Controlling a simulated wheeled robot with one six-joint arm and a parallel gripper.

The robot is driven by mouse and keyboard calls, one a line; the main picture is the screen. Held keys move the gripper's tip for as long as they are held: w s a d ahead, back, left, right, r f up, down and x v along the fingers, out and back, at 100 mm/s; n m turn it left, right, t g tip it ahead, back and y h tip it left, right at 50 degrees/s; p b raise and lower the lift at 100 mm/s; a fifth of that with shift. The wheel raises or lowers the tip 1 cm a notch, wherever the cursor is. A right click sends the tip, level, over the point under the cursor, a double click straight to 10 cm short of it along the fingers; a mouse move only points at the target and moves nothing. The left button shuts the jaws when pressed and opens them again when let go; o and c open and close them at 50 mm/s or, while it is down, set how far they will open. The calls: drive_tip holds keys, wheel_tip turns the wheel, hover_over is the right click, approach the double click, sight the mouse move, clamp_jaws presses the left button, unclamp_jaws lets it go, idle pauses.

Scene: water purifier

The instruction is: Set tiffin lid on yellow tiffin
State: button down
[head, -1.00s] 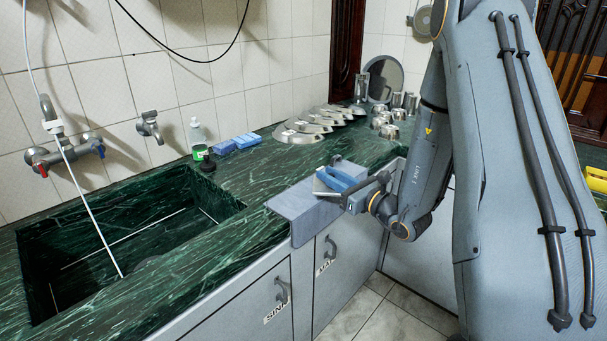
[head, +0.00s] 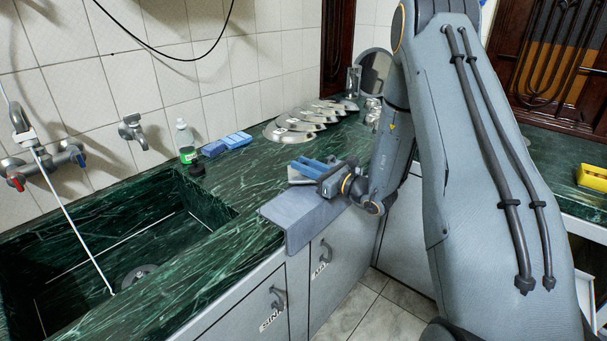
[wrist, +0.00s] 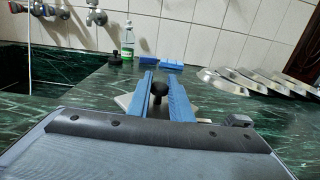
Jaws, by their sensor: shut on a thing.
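My gripper (wrist: 160,80) is shut, its two blue fingers on either side of the black knob (wrist: 159,89) of a flat grey lid. The lid (wrist: 125,101) lies below the fingers and is partly hidden by them. In the head view my gripper (head: 313,167) is above the counter's front edge, with the lid (head: 298,177) under its fingers. A yellow box-like thing, likely the yellow tiffin (head: 592,177), stands on the other counter at the far right, cut by the picture edge and well apart from my gripper.
The sink (head: 120,250) is to the left. Several metal dishes (head: 305,120), blue blocks (head: 226,144) and a bottle (head: 184,134) stand along the wall. The tap (head: 134,130) is on the wall.

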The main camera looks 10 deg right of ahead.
drive_tip(key=shift+f, duration=1.65)
drive_tip(key=shift+f, duration=0.15)
drive_tip(key=c, duration=1.6)
unclamp_jaws()
